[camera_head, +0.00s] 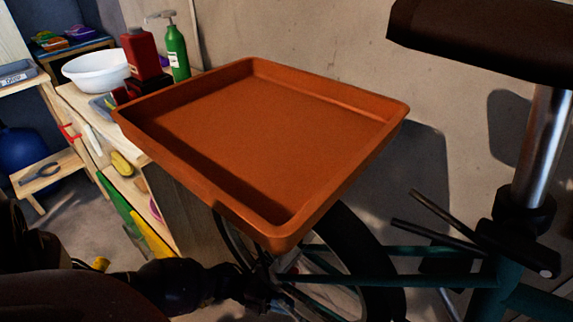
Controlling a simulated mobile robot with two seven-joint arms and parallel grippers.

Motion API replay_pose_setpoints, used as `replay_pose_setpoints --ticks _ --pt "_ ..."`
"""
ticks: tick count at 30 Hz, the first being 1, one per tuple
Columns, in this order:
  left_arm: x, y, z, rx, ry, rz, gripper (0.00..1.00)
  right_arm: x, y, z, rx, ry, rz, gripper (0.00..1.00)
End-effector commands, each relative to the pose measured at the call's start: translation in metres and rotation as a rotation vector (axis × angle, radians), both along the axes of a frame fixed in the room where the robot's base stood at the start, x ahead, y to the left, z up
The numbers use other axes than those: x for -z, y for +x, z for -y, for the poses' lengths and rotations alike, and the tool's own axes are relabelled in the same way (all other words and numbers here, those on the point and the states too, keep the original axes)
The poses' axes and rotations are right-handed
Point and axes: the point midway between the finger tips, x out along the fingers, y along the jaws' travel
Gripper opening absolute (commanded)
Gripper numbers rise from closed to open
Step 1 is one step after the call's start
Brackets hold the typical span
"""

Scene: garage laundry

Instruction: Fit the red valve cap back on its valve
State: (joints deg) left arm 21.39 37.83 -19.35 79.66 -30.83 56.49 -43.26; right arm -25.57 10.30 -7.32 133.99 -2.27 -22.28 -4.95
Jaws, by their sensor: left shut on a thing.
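My left gripper (262,298) reaches in from the lower left to the spokes of the bicycle wheel (375,262). It is dark and partly lost in shadow. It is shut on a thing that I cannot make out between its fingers. I cannot make out the red valve cap or the valve in this view. The orange tray hides the upper left part of the wheel. My right gripper is not in view.
An orange tray (260,130) overhangs the wheel close above my left gripper. The teal bicycle frame (400,281) and dark seat (490,38) are at right. A bench at left holds a white basin (97,70), red bottle (142,54) and green pump bottle (177,52).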

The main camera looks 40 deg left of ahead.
Motion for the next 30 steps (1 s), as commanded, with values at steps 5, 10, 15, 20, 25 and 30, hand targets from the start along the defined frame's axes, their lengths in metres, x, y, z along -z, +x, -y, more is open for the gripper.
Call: replay_pose_setpoints --ticks 5,10,15,20,25,30 --pt "0.021 -0.003 0.000 0.000 0.000 -0.010 0.00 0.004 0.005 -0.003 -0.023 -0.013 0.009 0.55" --pt "0.034 -0.003 0.000 -0.001 0.000 -0.011 0.00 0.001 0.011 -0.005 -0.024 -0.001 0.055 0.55" --pt "0.043 -0.002 0.000 -0.001 0.000 -0.008 0.00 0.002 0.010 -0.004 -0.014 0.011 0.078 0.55" --pt "0.047 -0.001 0.000 -0.001 0.000 -0.004 0.00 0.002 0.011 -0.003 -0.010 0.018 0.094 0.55" --pt "0.048 0.000 0.000 0.000 0.000 -0.001 0.00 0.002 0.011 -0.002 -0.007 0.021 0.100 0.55" --pt "0.047 0.000 0.000 0.000 0.000 0.000 0.00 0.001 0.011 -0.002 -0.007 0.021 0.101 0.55"
